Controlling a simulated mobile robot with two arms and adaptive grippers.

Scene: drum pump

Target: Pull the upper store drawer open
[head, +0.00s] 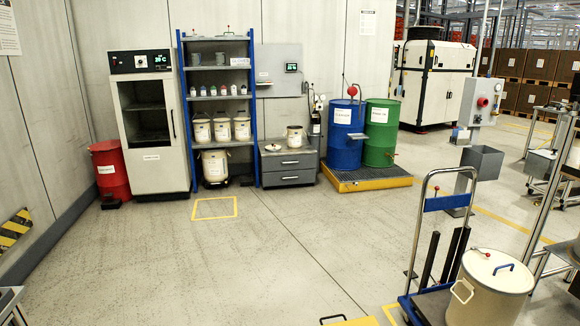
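A low grey drawer cabinet (317,163) stands against the back wall, between the blue-framed shelf and the drums. It has two drawers, one above the other. The upper drawer (274,164) looks closed, with a light bar handle (290,162) across its front. The lower drawer (275,180) below it also looks closed. A cream pail (295,136) and a small pale lid-like piece (272,148) rest on the cabinet top. Neither of my grippers shows in the head view.
A blue drum (344,150) and a green drum (380,150) stand on a yellow-edged pallet (366,185) right of the cabinet. A trolley (432,204) with a large pail (488,290) stands at front right. The floor before the cabinet is clear.

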